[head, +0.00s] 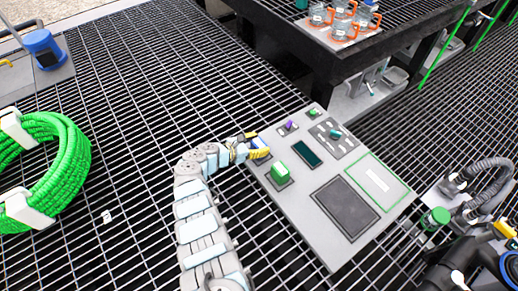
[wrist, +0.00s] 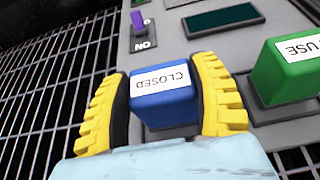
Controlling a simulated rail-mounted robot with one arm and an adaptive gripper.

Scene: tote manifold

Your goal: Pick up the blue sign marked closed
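The blue sign (wrist: 165,108) is a small block with a white label reading CLOSED, upside down in the wrist view. It is at the left edge of the grey panel (head: 318,185), where in the head view my gripper (head: 256,145) partly hides it. In the wrist view the yellow, black-padded fingers of my gripper (wrist: 164,100) are on either side of the sign, and the pads look in contact with its sides. The sign looks at or very near panel height; its underside is hidden.
A green block (wrist: 288,70) labelled USE stands close to the right finger. A small purple piece (wrist: 138,22) is beyond the sign, near a NO label. The panel also has a dark screen (head: 307,152). Open metal grating (head: 130,110) surrounds it; a green hose coil (head: 65,165) lies left.

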